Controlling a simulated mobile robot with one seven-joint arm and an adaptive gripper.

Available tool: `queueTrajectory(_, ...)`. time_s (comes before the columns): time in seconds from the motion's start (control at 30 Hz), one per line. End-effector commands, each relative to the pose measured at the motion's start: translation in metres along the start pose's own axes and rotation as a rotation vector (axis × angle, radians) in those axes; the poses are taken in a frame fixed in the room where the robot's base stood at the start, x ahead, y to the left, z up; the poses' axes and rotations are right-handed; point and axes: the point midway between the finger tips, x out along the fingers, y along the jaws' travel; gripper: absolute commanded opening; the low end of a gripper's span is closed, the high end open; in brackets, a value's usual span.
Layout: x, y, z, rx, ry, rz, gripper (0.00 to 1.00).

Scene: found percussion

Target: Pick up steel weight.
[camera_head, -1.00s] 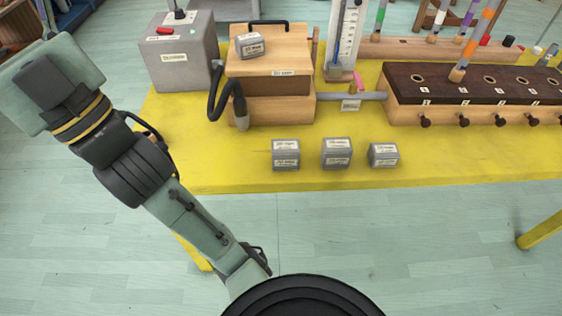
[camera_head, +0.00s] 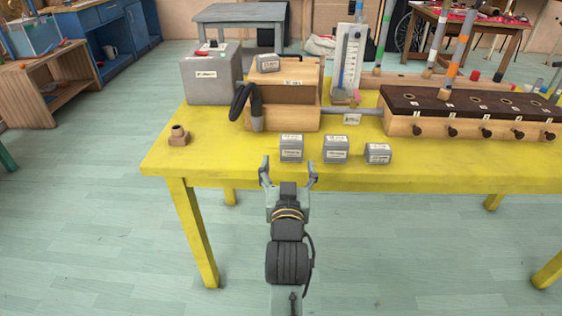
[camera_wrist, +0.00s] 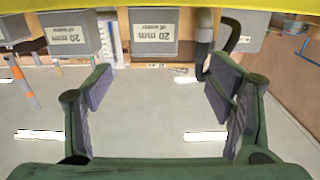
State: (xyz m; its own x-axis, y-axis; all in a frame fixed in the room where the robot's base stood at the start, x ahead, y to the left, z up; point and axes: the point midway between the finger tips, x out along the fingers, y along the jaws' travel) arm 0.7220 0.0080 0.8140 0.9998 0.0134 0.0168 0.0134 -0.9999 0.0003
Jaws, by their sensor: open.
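Three grey labelled steel weights stand in a row near the front edge of the yellow table: the left one (camera_head: 291,149), the middle one (camera_head: 336,150) and the right one (camera_head: 378,154). A fourth grey weight (camera_head: 268,62) sits on the wooden box. My gripper (camera_head: 290,172) is open and empty at the table's front edge, just short of the left weight and pointing at it. In the wrist view the left weight (camera_wrist: 153,32) appears beyond and between the open fingers (camera_wrist: 160,85), its label reading 20 mm. The middle weight (camera_wrist: 71,33) is beside it.
The wooden box (camera_head: 285,118) with a black hose (camera_head: 240,100) stands behind the left weight. A grey box (camera_head: 210,82), a gauge (camera_head: 348,60) and a dark-topped pipe block (camera_head: 470,115) also stand on the yellow table (camera_head: 210,160). A small brown fitting (camera_head: 179,136) is at left.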

Motion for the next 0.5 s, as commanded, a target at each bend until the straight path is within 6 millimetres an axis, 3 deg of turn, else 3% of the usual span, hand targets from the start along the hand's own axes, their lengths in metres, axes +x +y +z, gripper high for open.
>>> queueTrajectory(0.33,0.044,0.008,0.006,0.000,-0.017,0.015,0.75)
queueTrajectory(0.5,0.057,0.008,0.007,0.000,-0.016,0.014,0.75)
